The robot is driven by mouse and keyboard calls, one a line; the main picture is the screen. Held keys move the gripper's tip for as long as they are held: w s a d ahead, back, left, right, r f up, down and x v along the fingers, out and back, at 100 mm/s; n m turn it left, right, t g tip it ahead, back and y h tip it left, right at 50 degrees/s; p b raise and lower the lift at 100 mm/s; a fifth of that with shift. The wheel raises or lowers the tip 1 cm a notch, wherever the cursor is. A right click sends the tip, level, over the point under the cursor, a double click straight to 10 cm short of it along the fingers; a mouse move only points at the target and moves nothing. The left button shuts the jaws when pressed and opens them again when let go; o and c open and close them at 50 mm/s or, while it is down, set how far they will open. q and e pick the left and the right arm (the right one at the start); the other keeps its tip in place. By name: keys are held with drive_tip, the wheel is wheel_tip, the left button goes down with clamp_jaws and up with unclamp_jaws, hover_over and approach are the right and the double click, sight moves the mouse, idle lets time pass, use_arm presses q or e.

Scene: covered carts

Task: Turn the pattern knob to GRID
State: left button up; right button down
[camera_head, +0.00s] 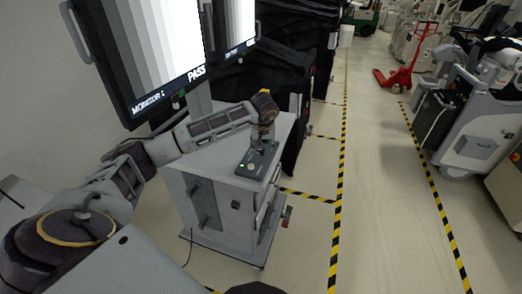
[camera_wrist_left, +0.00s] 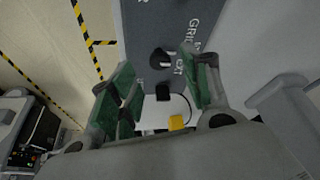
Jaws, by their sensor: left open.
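The grey control box (camera_head: 258,160) lies on top of the white cart, with a green light at its near end. In the left wrist view its dark panel (camera_wrist_left: 142,22) carries white lettering, including GRID. The round black pattern knob (camera_wrist_left: 162,58) sits on that panel, with a pale mark on it; I cannot tell which label it points to. My left gripper (camera_head: 265,132) is above the far part of the box. In the wrist view the left gripper (camera_wrist_left: 157,70) is open, its green-padded fingers on either side of the knob; contact is not clear. My right gripper is not in view.
The monitor (camera_head: 150,45) above the cart (camera_head: 222,205) shows grey vertical bars and PASS. Black-covered carts (camera_head: 290,90) stand behind. The striped floor aisle to the right is open.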

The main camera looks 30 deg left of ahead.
sight(262, 150)
use_arm(q)
drive_tip(key=shift+b+x, duration=0.5)
drive_tip(key=shift+x, duration=0.7)
drive_tip(key=shift+w+a+f+b, duration=0.25)
drive_tip(key=shift+f+b, duration=0.1)
drive_tip(key=shift+f, duration=0.2)
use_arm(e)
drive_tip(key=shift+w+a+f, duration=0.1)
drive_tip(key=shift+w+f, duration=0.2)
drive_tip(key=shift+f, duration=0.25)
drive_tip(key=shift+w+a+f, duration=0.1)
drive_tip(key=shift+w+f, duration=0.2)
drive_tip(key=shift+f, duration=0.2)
use_arm(q)
drive_tip(key=shift+d, duration=0.1)
drive_tip(key=c, duration=1)
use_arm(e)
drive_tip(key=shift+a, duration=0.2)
